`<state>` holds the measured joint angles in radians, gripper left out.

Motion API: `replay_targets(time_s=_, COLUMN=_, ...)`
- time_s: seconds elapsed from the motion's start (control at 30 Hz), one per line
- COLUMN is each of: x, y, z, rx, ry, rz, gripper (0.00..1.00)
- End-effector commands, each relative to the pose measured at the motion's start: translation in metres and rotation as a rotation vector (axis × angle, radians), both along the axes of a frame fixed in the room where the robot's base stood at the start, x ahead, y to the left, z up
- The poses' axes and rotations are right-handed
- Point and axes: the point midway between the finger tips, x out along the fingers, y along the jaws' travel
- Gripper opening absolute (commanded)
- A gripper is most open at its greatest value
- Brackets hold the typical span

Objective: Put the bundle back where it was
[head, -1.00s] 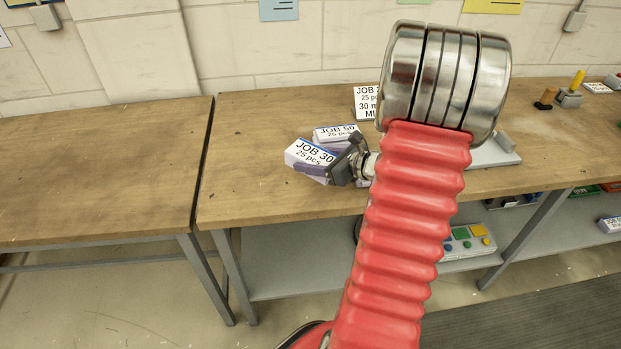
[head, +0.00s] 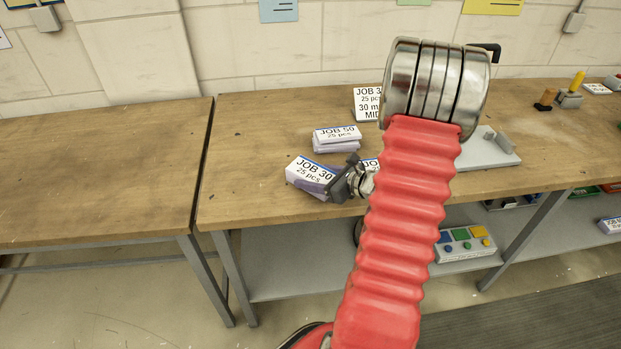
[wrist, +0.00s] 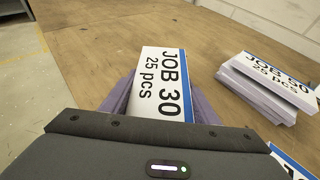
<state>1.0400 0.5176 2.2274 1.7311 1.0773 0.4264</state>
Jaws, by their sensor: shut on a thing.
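The JOB 30 bundle (head: 309,175) is a purple-grey stack with a white, blue-edged label reading "JOB 30 25 pcs". My gripper (head: 345,181) is shut on it near the front edge of the right wooden bench. In the wrist view the same bundle (wrist: 158,85) sticks out ahead of the gripper's dark body, which hides the fingertips. I cannot tell whether the bundle touches the bench. The JOB 50 bundle (head: 337,139) lies on the bench just behind it; it also shows at right in the wrist view (wrist: 264,90).
Another labelled bundle (head: 371,163) is partly hidden behind my arm. A white sign (head: 367,102) stands at the back, with a grey plate (head: 486,150) to the right. Bare wood (head: 245,150) lies left of the bundles. A gap separates the left bench (head: 90,170).

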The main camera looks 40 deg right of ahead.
Motion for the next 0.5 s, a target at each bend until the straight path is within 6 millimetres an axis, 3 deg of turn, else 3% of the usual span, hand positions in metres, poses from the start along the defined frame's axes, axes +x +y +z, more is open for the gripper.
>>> replay_targets(time_s=0.4, x=0.0005, y=-0.0002, z=-0.0033, rx=0.0, ry=-0.001, rz=0.0, gripper=0.15)
replay_targets(time_s=0.43, x=0.0004, y=0.0001, z=-0.0038, rx=0.0, ry=0.0, rz=0.0, gripper=0.56)
replay_targets(time_s=0.5, x=0.0003, y=0.0001, z=-0.0036, rx=0.0, ry=0.0, rz=0.0, gripper=0.61)
